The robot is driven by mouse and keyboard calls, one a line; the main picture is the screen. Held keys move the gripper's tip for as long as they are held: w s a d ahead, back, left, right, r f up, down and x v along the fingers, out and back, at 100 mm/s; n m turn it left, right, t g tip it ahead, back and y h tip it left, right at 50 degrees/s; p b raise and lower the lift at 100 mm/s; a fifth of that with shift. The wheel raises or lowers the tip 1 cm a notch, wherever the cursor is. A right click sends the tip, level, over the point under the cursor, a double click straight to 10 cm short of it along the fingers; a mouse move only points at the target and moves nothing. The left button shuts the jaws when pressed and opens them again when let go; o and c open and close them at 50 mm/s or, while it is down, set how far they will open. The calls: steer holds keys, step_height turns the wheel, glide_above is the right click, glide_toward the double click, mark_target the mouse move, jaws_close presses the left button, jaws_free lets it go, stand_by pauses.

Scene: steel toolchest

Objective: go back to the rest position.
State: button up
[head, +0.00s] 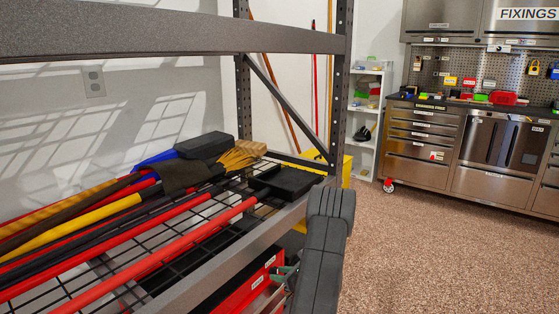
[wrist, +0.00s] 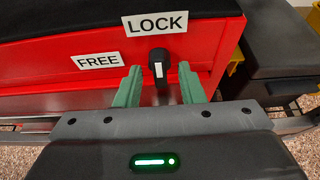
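The red toolchest (wrist: 40,75) has a black knob (wrist: 159,56) on its front, with a white mark pointing up toward the LOCK label (wrist: 157,24). The FREE label (wrist: 98,61) is to the knob's left. My gripper (wrist: 160,82) has its green fingers spread, one on each side of the knob in the wrist view, with a gap showing on both sides. I cannot tell how far the fingertips are from the panel. In the head view the toolchest (head: 235,294) is under the shelf, and my gripper (head: 284,275) is beside it, partly hidden by my arm.
A steel rack (head: 200,282) with a wire shelf stands left, holding long poles, handles and a black tray (head: 288,182). Its beam (head: 170,35) crosses above. Steel cabinets (head: 425,140) stand at the back right. The speckled floor (head: 440,250) on the right is clear.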

steer(key=p+v, duration=0.2)
steer(key=v, duration=1.1)
steer(key=b+x, duration=0.2)
steer(key=x, duration=1.1)
steer(key=shift+a+f, duration=0.2)
steer(key=shift+s+d+r+n+t+b, duration=0.1)
steer(key=shift+d+n+t+b, duration=0.1)
steer(key=shift+n+t+b, duration=0.35)
steer(key=n+t+h+b, duration=0.1)
steer(key=n+b, duration=0.1)
steer(key=b, duration=0.2)
steer(key=shift+s+a+n, duration=0.1)
steer(key=shift+n, duration=0.25)
steer(key=shift+n+t+h+b, duration=0.3)
steer(key=shift+n+t+b, duration=0.3)
steer(key=shift+b, duration=0.4)
steer(key=shift+s, duration=0.1)
